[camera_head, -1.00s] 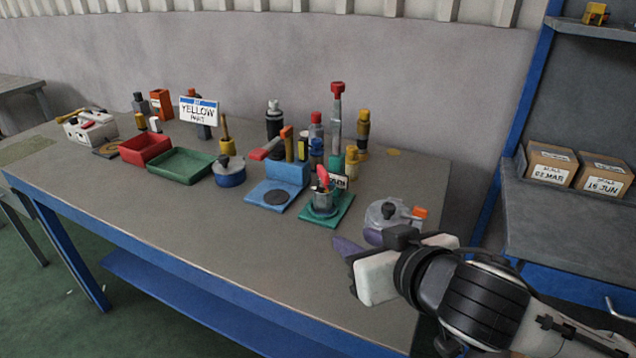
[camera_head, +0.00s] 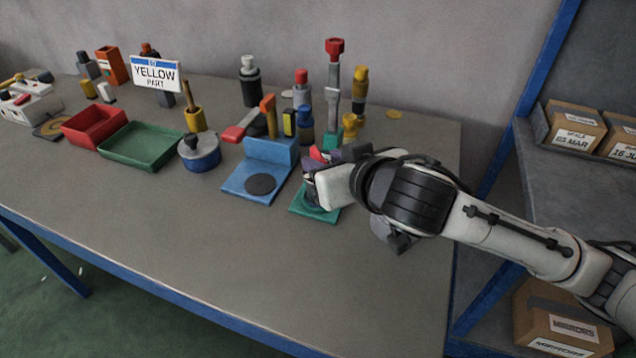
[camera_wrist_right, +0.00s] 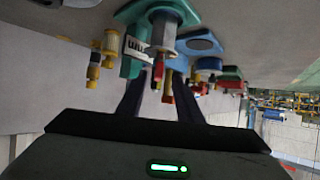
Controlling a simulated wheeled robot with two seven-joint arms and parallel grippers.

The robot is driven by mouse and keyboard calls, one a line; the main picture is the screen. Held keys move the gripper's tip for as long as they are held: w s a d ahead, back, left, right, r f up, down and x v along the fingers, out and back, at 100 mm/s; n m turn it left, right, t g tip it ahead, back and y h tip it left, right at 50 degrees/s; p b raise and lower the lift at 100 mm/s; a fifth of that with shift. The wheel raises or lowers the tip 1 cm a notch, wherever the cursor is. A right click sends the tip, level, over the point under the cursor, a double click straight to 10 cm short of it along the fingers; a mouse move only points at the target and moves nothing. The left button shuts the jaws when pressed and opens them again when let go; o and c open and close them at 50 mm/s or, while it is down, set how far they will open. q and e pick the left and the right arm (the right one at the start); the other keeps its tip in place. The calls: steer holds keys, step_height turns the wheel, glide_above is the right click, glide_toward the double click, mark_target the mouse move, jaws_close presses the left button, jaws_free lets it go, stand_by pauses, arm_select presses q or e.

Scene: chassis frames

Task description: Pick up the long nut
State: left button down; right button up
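My right gripper (camera_head: 308,178) reaches in from the right, low at the green fixture (camera_head: 300,208), and hides most of it in the head view. In the right wrist view, which shows the table upside down, the two dark fingers (camera_wrist_right: 158,92) are apart. A grey metallic faceted part (camera_wrist_right: 163,32) stands on the green base (camera_wrist_right: 138,10) ahead of them, with a narrower stem and red pieces near the line between the fingers. It may be the long nut; I cannot be sure. No grip on it shows. My left gripper is out of view.
A blue fixture (camera_head: 270,150) stands just left of the green one. A tall grey tool with a red top (camera_head: 333,85) and a yellow-topped part (camera_head: 360,85) stand behind. A green tray (camera_head: 140,145) and red tray (camera_head: 93,125) lie left. The front of the table (camera_head: 200,240) is clear.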

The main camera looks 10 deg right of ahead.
steer(key=x, duration=0.4)
steer(key=shift+w+d+f, duration=0.15)
steer(key=shift+w+f, duration=0.15)
steer(key=shift+f, duration=0.1)
jaws_close()
steer(key=shift+r, duration=0.1)
stand_by(0.9)
